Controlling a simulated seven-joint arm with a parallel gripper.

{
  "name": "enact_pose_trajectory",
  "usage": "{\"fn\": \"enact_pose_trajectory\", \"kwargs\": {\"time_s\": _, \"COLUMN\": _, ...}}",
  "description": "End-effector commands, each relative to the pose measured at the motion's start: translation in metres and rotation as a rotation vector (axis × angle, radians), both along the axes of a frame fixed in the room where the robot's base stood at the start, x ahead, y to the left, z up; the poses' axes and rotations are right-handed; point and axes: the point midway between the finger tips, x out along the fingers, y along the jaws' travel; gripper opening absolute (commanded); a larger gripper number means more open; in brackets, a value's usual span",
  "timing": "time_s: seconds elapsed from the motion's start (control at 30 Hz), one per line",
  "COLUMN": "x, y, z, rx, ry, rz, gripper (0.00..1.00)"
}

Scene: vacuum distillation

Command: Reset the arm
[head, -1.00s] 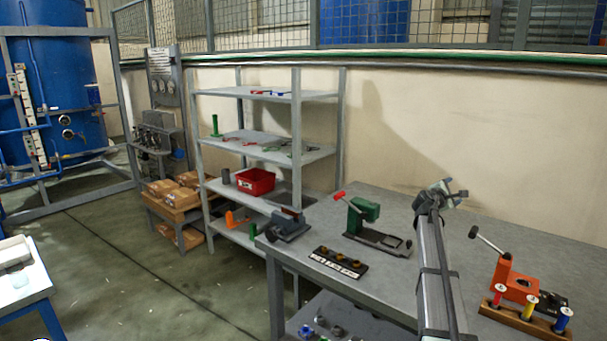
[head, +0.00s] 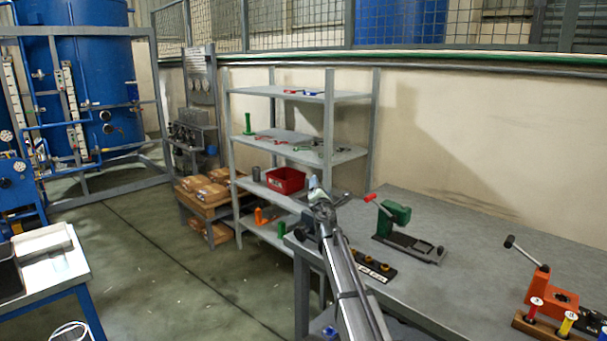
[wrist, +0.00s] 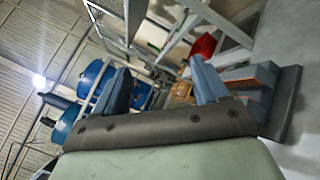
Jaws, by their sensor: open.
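My gripper (head: 318,188) is at the end of my raised arm in the head view, in front of the shelf rack and over the left end of the grey workbench (head: 455,235). It is small there and partly hidden by its own arm. In the wrist view my gripper (wrist: 162,82) shows two blue-grey fingers spread well apart, with nothing between them. The wrist view is tilted, with the ceiling at the left.
The bench holds a green press (head: 392,218), an orange device (head: 550,290) and a black block with knobs (head: 375,268). A grey vise (wrist: 262,85) lies close right of the fingers. A red bin (head: 286,180) sits on the rack. Open floor (head: 150,270) lies left.

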Motion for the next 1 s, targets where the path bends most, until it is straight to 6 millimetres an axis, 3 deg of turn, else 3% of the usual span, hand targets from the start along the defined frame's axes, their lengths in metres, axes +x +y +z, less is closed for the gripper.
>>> {"fn": "enact_pose_trajectory", "kwargs": {"time_s": 0.03, "x": -0.009, "y": 0.02, "z": -0.009, "rx": 0.004, "ry": 0.009, "rz": 0.03, "gripper": 0.73}}
{"fn": "enact_pose_trajectory", "kwargs": {"time_s": 0.13, "x": -0.026, "y": 0.046, "z": -0.038, "rx": 0.033, "ry": 0.042, "rz": 0.068, "gripper": 0.73}}
{"fn": "enact_pose_trajectory", "kwargs": {"time_s": 0.37, "x": -0.07, "y": 0.048, "z": -0.122, "rx": 0.142, "ry": 0.142, "rz": 0.027, "gripper": 0.73}}
{"fn": "enact_pose_trajectory", "kwargs": {"time_s": 0.67, "x": -0.14, "y": 0.018, "z": -0.245, "rx": 0.316, "ry": 0.319, "rz": -0.116, "gripper": 0.73}}
{"fn": "enact_pose_trajectory", "kwargs": {"time_s": 1.0, "x": -0.225, "y": -0.06, "z": -0.396, "rx": 0.626, "ry": 0.542, "rz": -0.441, "gripper": 0.73}}
